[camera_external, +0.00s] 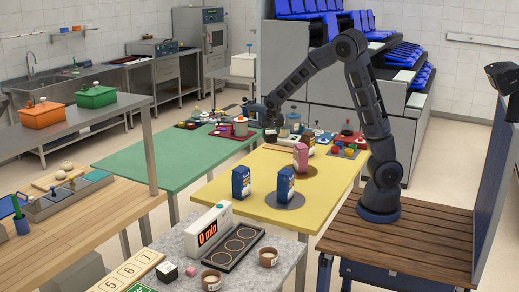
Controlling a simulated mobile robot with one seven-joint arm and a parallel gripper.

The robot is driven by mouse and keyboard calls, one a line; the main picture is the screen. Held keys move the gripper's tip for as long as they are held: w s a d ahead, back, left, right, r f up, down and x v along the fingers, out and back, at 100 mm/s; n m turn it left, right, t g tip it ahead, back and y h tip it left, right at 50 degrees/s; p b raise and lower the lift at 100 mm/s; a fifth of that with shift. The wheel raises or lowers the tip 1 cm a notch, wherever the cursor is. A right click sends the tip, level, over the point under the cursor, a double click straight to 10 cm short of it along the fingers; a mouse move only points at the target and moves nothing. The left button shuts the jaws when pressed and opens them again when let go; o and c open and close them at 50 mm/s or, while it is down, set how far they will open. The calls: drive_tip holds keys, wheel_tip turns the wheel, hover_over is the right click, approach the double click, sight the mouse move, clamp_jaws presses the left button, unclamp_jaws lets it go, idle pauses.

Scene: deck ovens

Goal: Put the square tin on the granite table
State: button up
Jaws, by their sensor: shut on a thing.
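My gripper (258,110) is at the far end of my outstretched arm, over the far part of the tables, near the gap between the green table and the yellow table. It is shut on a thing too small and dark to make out. I cannot tell whether this is the square tin, and I cannot pick out the tin elsewhere. The granite table (172,240) is grey and speckled, at the bottom of the view, far from my gripper. It bears a timer reading 0 min (208,232), a black tray with rings (234,250) and several small items.
The green table (150,165) has a clear near part.

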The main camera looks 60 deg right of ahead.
drive_tip(key=s+a+n+t+y, duration=0.25)
drive_tip(key=a+n, duration=0.55)
drive_tip(key=a, duration=3.6)
drive_tip(key=s+a+n+g+y, duration=0.1)
drive_tip(key=s+a+n+y, duration=0.4)
drive_tip(key=s+a, duration=2.4)
drive_tip(key=f, duration=0.6)
drive_tip(key=a+f+n+h, duration=0.1)
drive_tip(key=f, duration=0.6)
drive_tip(key=f+h, duration=0.1)
drive_tip(key=f, duration=0.6)
drive_tip(key=shift+w+a+n, duration=0.15)
drive_tip(key=shift+w+n, duration=0.15)
drive_tip(key=shift+n, duration=0.1)
drive_tip(key=shift+f, duration=0.1)
drive_tip(key=o, duration=0.7)
drive_tip(key=shift+f, duration=0.1)
drive_tip(key=o, duration=0.4)
